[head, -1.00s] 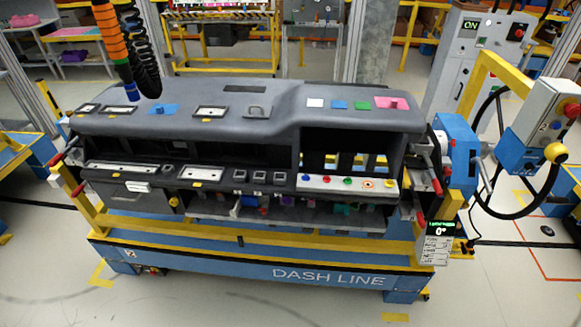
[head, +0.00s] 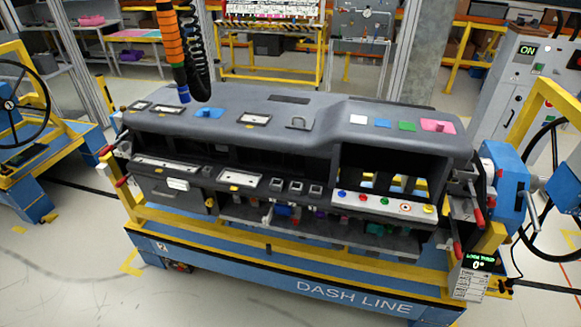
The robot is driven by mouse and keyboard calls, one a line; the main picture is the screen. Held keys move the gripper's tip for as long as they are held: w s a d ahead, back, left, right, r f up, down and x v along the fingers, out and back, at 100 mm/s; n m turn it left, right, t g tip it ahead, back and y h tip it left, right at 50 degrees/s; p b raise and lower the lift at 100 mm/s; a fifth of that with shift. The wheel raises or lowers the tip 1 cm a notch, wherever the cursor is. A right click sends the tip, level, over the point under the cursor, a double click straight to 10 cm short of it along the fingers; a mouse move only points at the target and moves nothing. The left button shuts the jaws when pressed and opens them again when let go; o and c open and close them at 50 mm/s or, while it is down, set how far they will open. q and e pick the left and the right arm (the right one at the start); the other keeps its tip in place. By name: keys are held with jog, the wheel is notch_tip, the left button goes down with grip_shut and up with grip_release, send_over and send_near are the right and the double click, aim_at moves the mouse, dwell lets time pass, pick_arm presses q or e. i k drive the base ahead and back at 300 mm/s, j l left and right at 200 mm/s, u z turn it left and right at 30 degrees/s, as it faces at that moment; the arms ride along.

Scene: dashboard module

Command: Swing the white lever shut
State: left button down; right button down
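A small white upright piece (head: 268,213), possibly the white lever, shows in the open space under the dashboard module (head: 330,135), left of a blue part (head: 284,210). It is too small to tell its exact shape or angle. Neither of my grippers is in the head view.
The module sits on a blue and yellow cart (head: 300,270). Red-gripped levers (head: 477,218) stick out at its right end. A hanging orange and black hose tool (head: 170,50) is above its left part. A steering wheel stand (head: 20,120) is at left. Front floor is clear.

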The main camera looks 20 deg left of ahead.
aim_at(266, 220)
jog(key=j+z, duration=0.1)
jog(key=j, duration=0.4)
jog(key=k+j+z, duration=0.1)
jog(key=j, duration=0.4)
jog(key=j+z, duration=0.1)
jog(key=j, duration=0.4)
jog(key=k+j+z, duration=0.1)
jog(key=j, duration=0.35)
jog(key=k+j+z, duration=0.1)
jog(key=j, duration=0.4)
